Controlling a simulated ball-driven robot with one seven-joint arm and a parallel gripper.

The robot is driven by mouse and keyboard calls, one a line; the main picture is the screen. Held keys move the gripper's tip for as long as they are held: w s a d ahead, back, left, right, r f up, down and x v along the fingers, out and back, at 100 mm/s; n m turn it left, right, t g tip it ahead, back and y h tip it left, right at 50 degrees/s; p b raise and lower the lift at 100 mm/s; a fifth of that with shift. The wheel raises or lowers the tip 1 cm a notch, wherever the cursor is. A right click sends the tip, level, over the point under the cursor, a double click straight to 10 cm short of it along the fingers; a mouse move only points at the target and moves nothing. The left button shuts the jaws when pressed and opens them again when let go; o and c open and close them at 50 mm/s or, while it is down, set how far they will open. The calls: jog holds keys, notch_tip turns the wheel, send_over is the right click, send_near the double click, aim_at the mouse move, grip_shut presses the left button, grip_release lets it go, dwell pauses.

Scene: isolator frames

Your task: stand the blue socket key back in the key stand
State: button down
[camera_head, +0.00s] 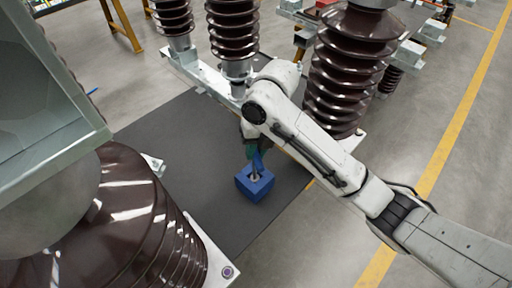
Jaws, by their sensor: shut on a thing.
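The key stand (255,187) is a blue block with an opening in its top, on the dark grey mat. The blue socket key (258,161) is upright and slightly tilted, with its silver lower end at the opening of the stand. I cannot tell how deep that end sits. My gripper (253,150) is above the stand, shut on the upper part of the key. My white arm partly hides the gripper and the top of the key.
Brown ribbed insulators stand close around: one at the front left (135,215), one right of my arm (345,75), others behind on a metal frame (197,75). The dark mat (215,225) is clear around the stand. A yellow floor line (440,155) runs at right.

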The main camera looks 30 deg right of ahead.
jog(key=shift+f+b, duration=1)
jog(key=shift+f, duration=0.4)
jog(key=c, duration=0.9)
grip_release()
jog(key=r, duration=0.3)
jog(key=d+r+p, duration=0.1)
jog(key=r, duration=0.3)
jog(key=d+r, duration=0.1)
jog(key=r, duration=0.2)
jog(key=shift+s+r, duration=0.25)
jog(key=shift+r, duration=0.1)
